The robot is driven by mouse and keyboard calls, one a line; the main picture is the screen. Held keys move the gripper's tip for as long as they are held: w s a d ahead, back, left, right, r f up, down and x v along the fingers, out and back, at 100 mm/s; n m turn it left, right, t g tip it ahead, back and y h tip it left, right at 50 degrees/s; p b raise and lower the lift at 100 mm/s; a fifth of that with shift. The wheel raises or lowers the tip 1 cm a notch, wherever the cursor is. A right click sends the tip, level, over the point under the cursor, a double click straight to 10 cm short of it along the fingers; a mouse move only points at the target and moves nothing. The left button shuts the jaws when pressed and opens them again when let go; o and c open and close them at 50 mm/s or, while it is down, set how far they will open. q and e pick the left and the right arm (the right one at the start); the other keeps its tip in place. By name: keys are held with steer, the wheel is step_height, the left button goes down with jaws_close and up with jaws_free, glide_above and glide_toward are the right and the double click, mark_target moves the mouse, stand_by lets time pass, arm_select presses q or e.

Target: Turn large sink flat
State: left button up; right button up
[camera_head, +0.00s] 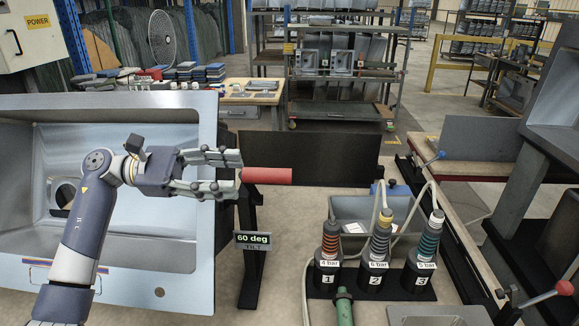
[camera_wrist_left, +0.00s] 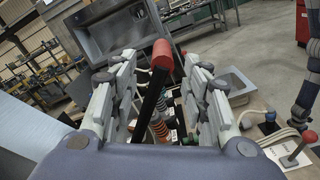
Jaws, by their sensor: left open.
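The large sink (camera_head: 207,215), a steel basin with a wide rim and a drain hole, stands tilted up at the left in the head view, partly hidden by my left arm. A sign (camera_head: 253,241) beside it reads "60 deg TILT". A red handle (camera_head: 267,176) is at the tips of my left gripper (camera_head: 238,174), to the right of the sink. In the left wrist view, the red grip (camera_wrist_left: 162,54) on a dark bar shows between the spread fingers of the open gripper (camera_wrist_left: 165,75). I cannot tell whether they touch. My right gripper is not in view.
Numbered tools (camera_head: 376,262) with cables stand in a black rack at the lower right, before a small grey sink (camera_head: 350,208). A red-knobbed lever (camera_head: 564,288) is at the far right. A dark panel (camera_head: 330,158) stands behind the handle.

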mark_target(281, 176)
arm_select(q)
steer(key=d+p, duration=0.2)
steer(key=d, duration=0.2)
steer(key=d+p, duration=0.2)
steer(key=d, duration=0.3)
steer(key=shift+s+d+r, duration=0.15)
steer(key=shift+s+d, duration=0.05)
steer(key=shift+d, duration=0.55)
jaws_close()
